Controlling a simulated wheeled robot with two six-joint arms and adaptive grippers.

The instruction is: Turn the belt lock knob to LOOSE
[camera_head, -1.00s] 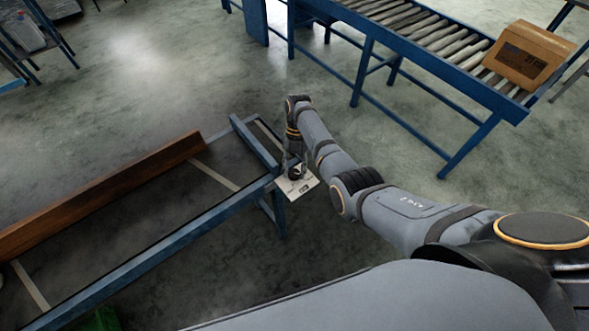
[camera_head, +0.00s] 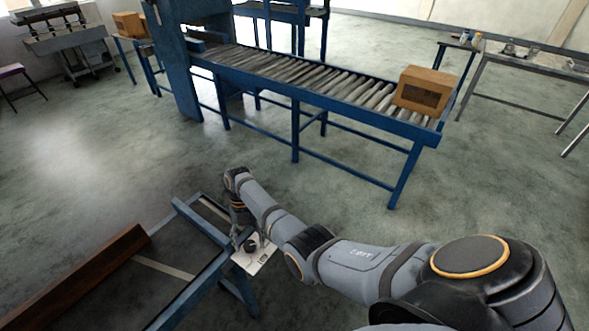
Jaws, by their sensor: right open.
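A small white plate (camera_head: 258,262) with dark print is fixed at the end corner of the blue belt frame (camera_head: 190,296). A dark knob-like part shows on the plate, partly hidden by my gripper; which way it points cannot be read. My right gripper (camera_head: 247,246) reaches down over the plate from above, open, with its fingers around or beside the knob; I cannot tell whether they touch it. My left gripper is not in view.
A blue roller conveyor (camera_head: 300,85) with a cardboard box (camera_head: 424,90) stands beyond. Grey floor (camera_head: 400,225) is clear between them. Steel tables stand at the far right.

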